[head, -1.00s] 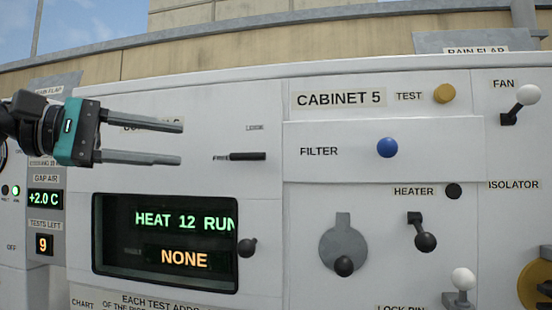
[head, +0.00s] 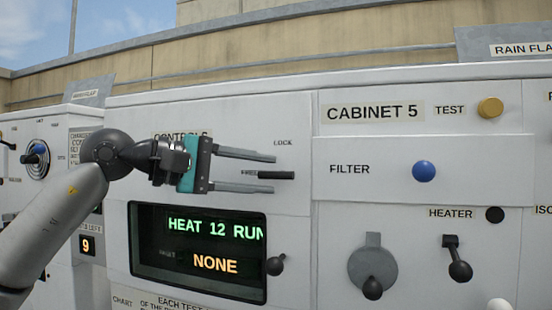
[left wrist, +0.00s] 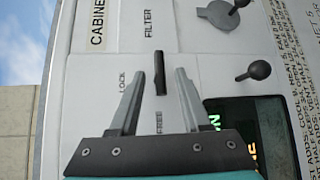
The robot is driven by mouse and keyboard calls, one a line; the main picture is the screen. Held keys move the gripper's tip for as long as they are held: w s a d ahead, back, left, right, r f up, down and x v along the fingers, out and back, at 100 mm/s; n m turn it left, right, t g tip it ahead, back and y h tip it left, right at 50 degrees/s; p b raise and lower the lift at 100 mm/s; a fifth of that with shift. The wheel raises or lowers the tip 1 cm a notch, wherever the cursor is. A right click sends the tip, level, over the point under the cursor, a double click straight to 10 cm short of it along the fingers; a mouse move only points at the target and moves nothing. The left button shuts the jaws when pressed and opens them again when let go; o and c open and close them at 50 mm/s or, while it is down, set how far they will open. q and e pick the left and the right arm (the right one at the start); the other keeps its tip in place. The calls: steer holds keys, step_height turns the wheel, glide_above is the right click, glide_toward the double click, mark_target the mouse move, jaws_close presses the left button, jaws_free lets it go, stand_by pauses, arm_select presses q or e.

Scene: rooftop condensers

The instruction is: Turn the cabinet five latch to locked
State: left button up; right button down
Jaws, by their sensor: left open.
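The cabinet five latch (head: 278,175) is a short black bar on the white controls panel. It lies horizontal, in line with the FREE label, with the LOCK label (head: 283,142) above it. My left gripper (head: 272,173) comes in from the left, open, its two grey fingers one above and one below the bar in the head view. In the left wrist view the latch (left wrist: 160,73) shows between the two fingertips (left wrist: 160,71), with gaps on both sides. I cannot tell how far the fingertips stand from the panel. My right gripper is not in view.
Below the latch is a dark display window (head: 200,250) reading HEAT 12 RUN and NONE, with a black knob (head: 275,265) at its right edge. To the right are the blue FILTER button (head: 424,171), yellow TEST button (head: 490,107), a grey rotary handle (head: 372,268) and HEATER lever (head: 457,262).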

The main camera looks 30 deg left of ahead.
mark_target(271, 176)
arm_select(q)
steer(key=p+x, duration=0.1)
steer(key=x, duration=0.1)
steer(key=shift+w+d, duration=0.2)
steer(key=shift+w, duration=0.05)
steer(key=shift+w+d+f, duration=0.1)
steer(key=shift+w+d, duration=0.05)
steer(key=shift+w, duration=0.1)
jaws_close()
stand_by(0.4)
